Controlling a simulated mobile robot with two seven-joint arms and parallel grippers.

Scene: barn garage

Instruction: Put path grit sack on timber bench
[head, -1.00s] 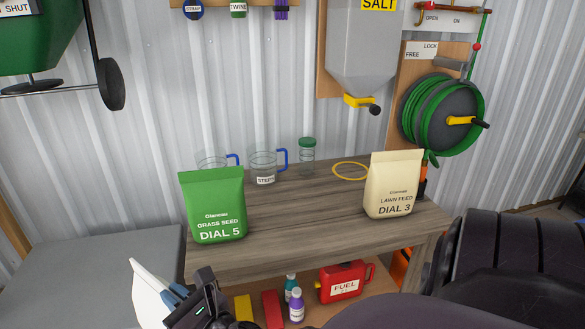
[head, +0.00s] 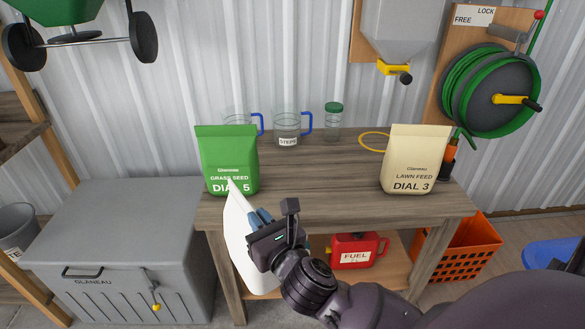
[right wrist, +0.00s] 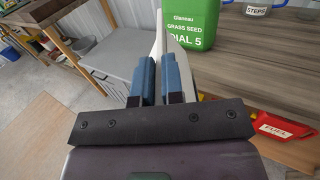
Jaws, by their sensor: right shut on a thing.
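My right gripper (head: 262,218) is shut on a white sack (head: 238,245), seen edge-on with no label showing; I take it to be the path grit sack. The gripper hides part of it. In the right wrist view the blue fingers (right wrist: 158,80) pinch the sack's thin top (right wrist: 160,42). The sack is in front of the timber bench (head: 320,180), near its left front corner, overlapping the green bag in the picture. I cannot tell whether it touches the bench. My left gripper is not in view.
On the bench stand a green grass seed bag (head: 228,150), a cream lawn feed bag (head: 415,160), jugs (head: 287,125), a green-lidded jar (head: 333,120) and a yellow ring (head: 373,141). The bench's middle is clear. A grey chest (head: 120,230) stands left; a red fuel can (head: 352,258) sits below.

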